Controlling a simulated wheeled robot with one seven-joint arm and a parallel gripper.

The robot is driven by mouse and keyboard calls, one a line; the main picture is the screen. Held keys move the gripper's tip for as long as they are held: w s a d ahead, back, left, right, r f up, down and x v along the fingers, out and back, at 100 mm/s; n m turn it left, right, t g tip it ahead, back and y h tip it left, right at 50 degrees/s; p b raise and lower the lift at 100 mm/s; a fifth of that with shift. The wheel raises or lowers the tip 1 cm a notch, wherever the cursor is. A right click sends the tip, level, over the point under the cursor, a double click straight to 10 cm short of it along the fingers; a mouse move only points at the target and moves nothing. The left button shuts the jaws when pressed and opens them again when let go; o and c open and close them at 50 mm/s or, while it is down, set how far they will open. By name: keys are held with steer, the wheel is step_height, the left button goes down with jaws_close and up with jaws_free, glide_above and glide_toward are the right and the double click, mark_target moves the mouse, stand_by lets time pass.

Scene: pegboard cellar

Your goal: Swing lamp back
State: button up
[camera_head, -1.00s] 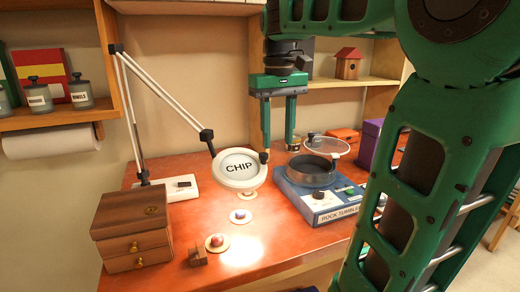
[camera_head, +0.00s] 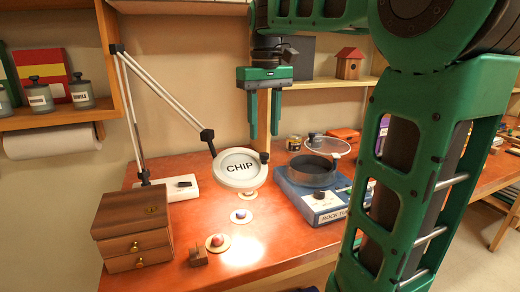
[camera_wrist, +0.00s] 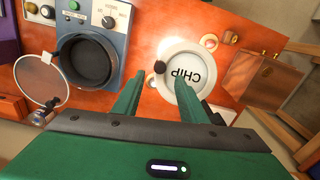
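The lamp (camera_head: 239,169) has a round white head marked CHIP on a jointed white arm (camera_head: 166,92) with black joints. Its head hangs over the orange bench and lights a bright patch in front. It also shows in the wrist view (camera_wrist: 184,72). My gripper (camera_head: 264,137) is open and empty, its two green fingers pointing down just behind and above the lamp head's right side. In the wrist view my fingers (camera_wrist: 165,92) spread toward the near edge of the lamp head. I cannot tell whether a finger touches it. A small black knob (camera_wrist: 159,67) sits on the head's rim.
A blue rock tumbler (camera_head: 318,192) with an open drum stands right of the lamp. A wooden drawer box (camera_head: 132,228) is at left. Small stones on round discs (camera_head: 217,243) lie in front. A shelf with a birdhouse (camera_head: 349,63) is behind.

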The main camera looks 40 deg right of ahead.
mark_target(263, 154)
steer(key=shift+f, duration=3.1)
jaws_close()
steer(key=shift+a, duration=0.15)
